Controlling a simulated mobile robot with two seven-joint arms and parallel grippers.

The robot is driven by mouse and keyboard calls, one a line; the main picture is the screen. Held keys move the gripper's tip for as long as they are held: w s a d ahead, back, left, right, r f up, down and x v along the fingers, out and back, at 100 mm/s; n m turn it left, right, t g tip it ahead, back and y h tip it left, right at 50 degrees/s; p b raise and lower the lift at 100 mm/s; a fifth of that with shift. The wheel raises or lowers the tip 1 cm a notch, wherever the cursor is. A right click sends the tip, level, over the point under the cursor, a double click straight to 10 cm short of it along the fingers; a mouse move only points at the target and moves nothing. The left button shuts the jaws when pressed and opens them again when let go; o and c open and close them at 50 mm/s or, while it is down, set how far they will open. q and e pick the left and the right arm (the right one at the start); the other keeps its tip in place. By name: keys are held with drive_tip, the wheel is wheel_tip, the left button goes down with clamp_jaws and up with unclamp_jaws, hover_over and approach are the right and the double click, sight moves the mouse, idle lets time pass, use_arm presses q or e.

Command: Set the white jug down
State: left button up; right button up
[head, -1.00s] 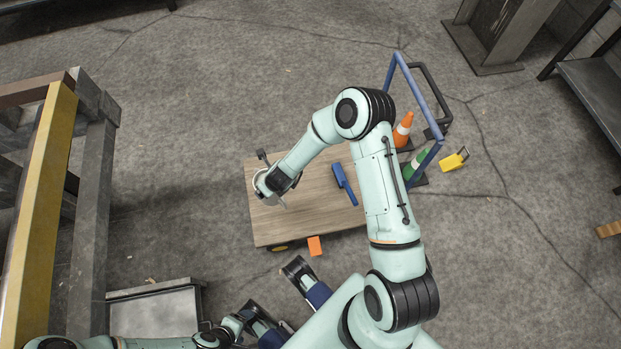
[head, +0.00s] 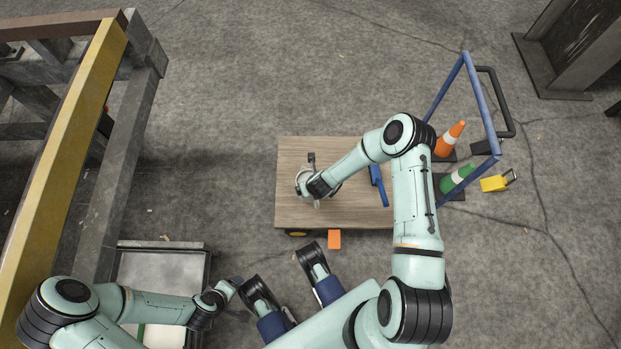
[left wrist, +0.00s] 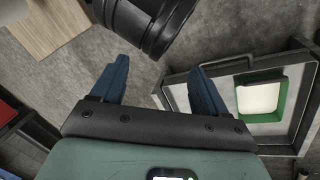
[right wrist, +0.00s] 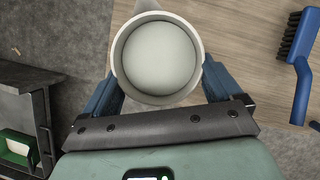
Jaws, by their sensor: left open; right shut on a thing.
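The white jug (right wrist: 158,58) is upright, seen from above into its open mouth in the right wrist view. My right gripper (right wrist: 160,82) is shut on it, one finger on each side. In the head view the jug (head: 303,183) is at the left part of the wooden cart top (head: 345,215), partly hidden by my right gripper (head: 316,184). I cannot tell whether its base touches the boards. My left gripper (left wrist: 161,85) is open and empty, away from the cart, beside a grey metal tray (left wrist: 214,110).
A blue brush (head: 379,186) lies on the cart right of the jug. An orange block (head: 334,239) is at the cart's front edge. A green-rimmed container (left wrist: 262,98) sits in the tray.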

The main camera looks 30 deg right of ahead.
drive_tip(key=shift+f+b, duration=0.95)
drive_tip(key=shift+f, duration=2.15)
use_arm(q)
drive_tip(key=shift+t, duration=0.6)
drive_tip(key=w, duration=0.1)
drive_tip(key=w+a+f, duration=0.1)
drive_tip(key=w+f, duration=0.1)
drive_tip(key=shift+w+a+f, duration=0.1)
drive_tip(key=shift+w+a, duration=0.15)
drive_tip(key=shift+a, duration=0.15)
drive_tip(key=shift+s+f+y, duration=0.1)
drive_tip(key=shift+y, duration=0.2)
use_arm(e)
drive_tip(key=shift+f, duration=0.2)
drive_tip(key=o, duration=1.5)
drive_tip(key=shift+r, duration=0.1)
